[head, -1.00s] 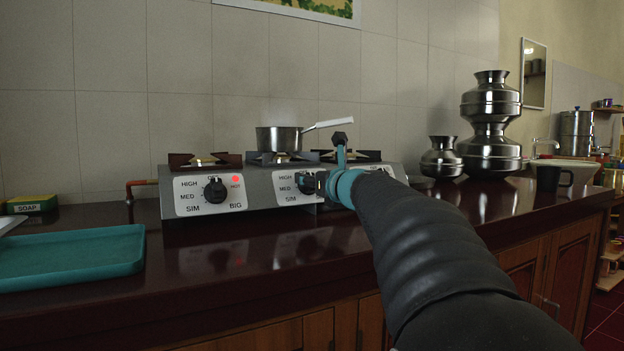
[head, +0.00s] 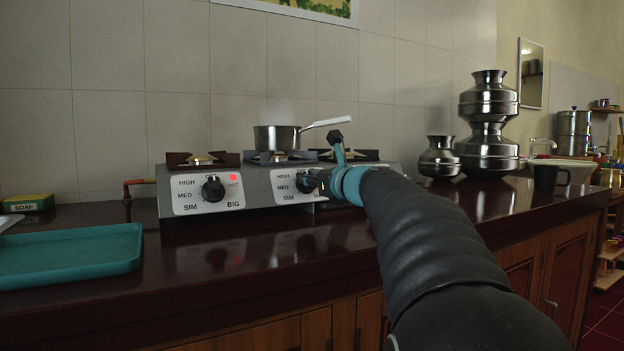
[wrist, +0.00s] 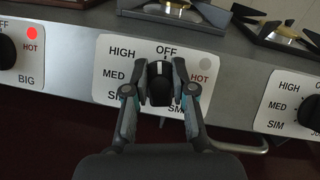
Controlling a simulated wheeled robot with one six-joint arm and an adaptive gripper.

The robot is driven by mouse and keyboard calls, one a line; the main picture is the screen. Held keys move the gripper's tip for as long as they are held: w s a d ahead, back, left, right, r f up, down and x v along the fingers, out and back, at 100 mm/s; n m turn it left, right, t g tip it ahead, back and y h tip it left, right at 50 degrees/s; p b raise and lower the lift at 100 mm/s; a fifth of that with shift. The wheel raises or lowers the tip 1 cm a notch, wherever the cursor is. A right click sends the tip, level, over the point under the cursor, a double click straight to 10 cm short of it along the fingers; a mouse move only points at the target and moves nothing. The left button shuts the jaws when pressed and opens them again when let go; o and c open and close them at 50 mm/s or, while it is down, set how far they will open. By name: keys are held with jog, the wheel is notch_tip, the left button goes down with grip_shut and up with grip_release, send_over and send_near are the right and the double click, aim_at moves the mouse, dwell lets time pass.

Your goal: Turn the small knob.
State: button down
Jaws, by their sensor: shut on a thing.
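The small knob (wrist: 159,90) is black with a pale mark and sits on the stove's middle white panel. In the wrist view its mark points up, near the OFF label. My gripper (wrist: 160,72) is shut on this knob, with one finger on each side of it. The lower corner labels of the panel are partly hidden by the fingers. In the head view the knob (head: 304,182) is partly covered by my gripper (head: 316,182). The HOT lamp (wrist: 206,62) beside it is grey.
The left knob (head: 213,189) has a red lit HOT lamp (head: 233,177). A small pan (head: 277,138) stands on the middle burner, its handle reaching right above my gripper. A teal tray (head: 70,250) lies at the left; metal pots (head: 488,125) stand at the right.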

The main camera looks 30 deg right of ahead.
jog(key=n+y, duration=0.1)
jog(key=n, duration=0.2)
jog(key=n+g+y+p, duration=0.1)
jog(key=n+y, duration=0.1)
jog(key=n, duration=0.1)
jog(key=shift+r+g, duration=0.1)
jog(key=shift+g, duration=0.2)
jog(key=n+g+y+p, duration=0.1)
jog(key=n+p, duration=0.1)
jog(key=n, duration=0.1)
jog(key=shift+n, duration=0.4)
jog(key=shift+a+n+g+y+p, duration=0.1)
jog(key=shift+n+g+y+p, duration=0.45)
jog(key=shift+n+p, duration=0.3)
jog(key=shift+f+n, duration=0.2)
jog(key=shift+n, duration=0.05)
jog(key=c, duration=1)
grip_release()
jog(key=shift+o, duration=0.2)
jog(key=shift+s, duration=0.1)
jog(key=v, duration=1.2)
jog(key=shift+r, duration=0.15)
